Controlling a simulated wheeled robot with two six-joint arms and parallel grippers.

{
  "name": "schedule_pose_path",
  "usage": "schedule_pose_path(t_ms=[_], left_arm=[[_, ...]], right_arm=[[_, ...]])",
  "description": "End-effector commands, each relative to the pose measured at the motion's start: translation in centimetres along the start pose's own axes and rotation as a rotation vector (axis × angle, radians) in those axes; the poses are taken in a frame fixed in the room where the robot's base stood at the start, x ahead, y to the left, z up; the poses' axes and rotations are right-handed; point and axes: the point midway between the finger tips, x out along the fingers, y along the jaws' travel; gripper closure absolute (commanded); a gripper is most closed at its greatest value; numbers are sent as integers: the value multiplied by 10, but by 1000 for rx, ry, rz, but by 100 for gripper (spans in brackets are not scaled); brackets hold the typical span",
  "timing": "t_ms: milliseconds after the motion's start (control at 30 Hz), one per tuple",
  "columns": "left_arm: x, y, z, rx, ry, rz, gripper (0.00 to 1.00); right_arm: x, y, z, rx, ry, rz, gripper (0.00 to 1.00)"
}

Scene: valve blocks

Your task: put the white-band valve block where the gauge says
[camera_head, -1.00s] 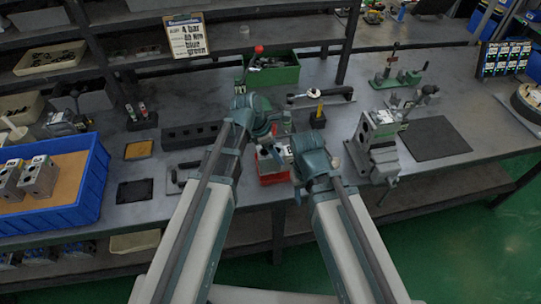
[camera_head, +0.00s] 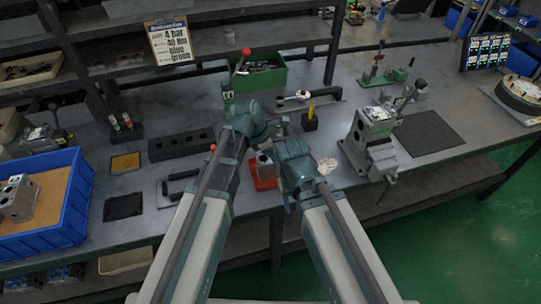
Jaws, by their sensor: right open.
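A grey valve block (camera_head: 17,199) stands in the blue bin (camera_head: 62,226) at the left edge. Another grey block (camera_head: 374,124) sits in the vise-like fixture (camera_head: 383,158) on the right. A small grey piece (camera_head: 264,158) is in the red tray (camera_head: 263,181) at the front middle, partly hidden by my arms. I cannot make out a white band on any of them. My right gripper (camera_head: 284,153) is open beside the red tray. My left gripper (camera_head: 262,128) is just behind the tray; its jaws are not clear.
A sign (camera_head: 171,40) on the shelf reads "4 bar", "40 Nm", "blue", "green". A green box (camera_head: 258,78), a black slotted rack (camera_head: 181,144) and a yellow-topped holder (camera_head: 310,120) stand on the bench. A dark mat (camera_head: 429,132) at right is clear. A round gauge-like disc (camera_head: 521,93) lies far right.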

Motion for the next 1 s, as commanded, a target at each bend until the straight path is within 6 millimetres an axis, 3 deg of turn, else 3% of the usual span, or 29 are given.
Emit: schedule_pose_path(t_ms=[433,467,500,600,1000], left_arm=[[5,0,0,-1,-2,0,100],[4,0,0,0,0,0,20],[3,0,0,0,0,0,13],[3,0,0,0,0,0,0],[-3,0,1,-1,0,0,0]], right_arm=[[5,0,0,0,0,0,50],[4,0,0,0,0,0,50],[3,0,0,0,0,0,50],[3,0,0,0,0,0,50],[-3,0,0,0,0,0,50]])
